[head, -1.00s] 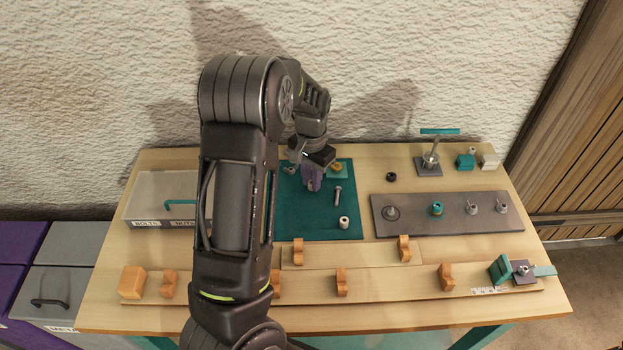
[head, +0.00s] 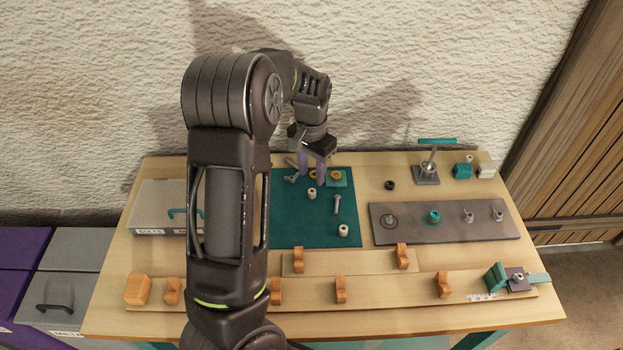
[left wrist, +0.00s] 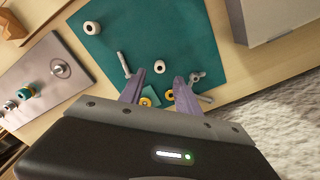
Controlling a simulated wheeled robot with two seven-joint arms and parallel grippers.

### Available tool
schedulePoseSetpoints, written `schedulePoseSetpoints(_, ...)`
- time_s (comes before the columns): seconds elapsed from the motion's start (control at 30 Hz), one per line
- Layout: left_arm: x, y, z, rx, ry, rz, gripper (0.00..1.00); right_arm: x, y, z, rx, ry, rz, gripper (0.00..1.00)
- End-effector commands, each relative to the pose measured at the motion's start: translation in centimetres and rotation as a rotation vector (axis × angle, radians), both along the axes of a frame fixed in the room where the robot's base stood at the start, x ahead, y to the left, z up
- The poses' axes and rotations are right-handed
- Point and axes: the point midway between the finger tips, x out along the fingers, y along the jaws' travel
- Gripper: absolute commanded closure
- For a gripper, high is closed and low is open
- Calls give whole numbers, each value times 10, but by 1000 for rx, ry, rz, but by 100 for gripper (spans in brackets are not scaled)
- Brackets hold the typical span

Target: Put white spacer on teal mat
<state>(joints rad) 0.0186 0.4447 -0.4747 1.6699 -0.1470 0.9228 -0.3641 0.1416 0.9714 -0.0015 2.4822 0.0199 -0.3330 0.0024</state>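The teal mat (head: 290,230) lies flat on the table. One white spacer (head: 312,193) stands on the mat just in front of my left gripper (head: 312,178). It also shows in the left wrist view (left wrist: 160,67), beyond the gap between the fingertips and touching neither. A second white spacer (head: 343,230) stands near the mat's front right corner, and it shows at upper left in the left wrist view (left wrist: 92,28). My left gripper is open and empty over the back of the mat, its purple fingers apart (left wrist: 158,82). My right gripper is out of view.
A bolt (head: 337,204), a wing-shaped piece (head: 292,179) and yellow rings (head: 336,176) lie on the mat. A grey plate with posts (head: 450,228) is at right. A lidded bin (head: 160,215) stands at left. Orange blocks (head: 341,289) line the front lath.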

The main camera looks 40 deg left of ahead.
Motion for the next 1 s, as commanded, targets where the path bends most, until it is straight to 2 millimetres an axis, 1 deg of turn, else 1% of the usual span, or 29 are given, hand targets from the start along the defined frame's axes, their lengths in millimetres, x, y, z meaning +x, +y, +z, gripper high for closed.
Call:
schedulePoseSetpoints(0.03, 1, 0, 11, 1, -5, -1, 61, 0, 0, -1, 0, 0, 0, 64)
schedulePoseSetpoints(0.13, 1, 0, 31, 0, -3, -1, 61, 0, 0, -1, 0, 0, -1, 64)
schedulePoseSetpoints(0.2, 1, 0, 41, 0, -2, -1, 61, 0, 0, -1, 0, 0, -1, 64)
schedulePoseSetpoints(0.33, 0, 0, 54, 0, 0, 0, 61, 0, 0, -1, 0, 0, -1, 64)
schedulePoseSetpoints(0.47, 0, 0, 57, 1, 1, 0, 61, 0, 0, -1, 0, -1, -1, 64)
schedulePoseSetpoints(1.0, 0, 0, 57, 0, 2, 0, 61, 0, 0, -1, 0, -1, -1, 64)
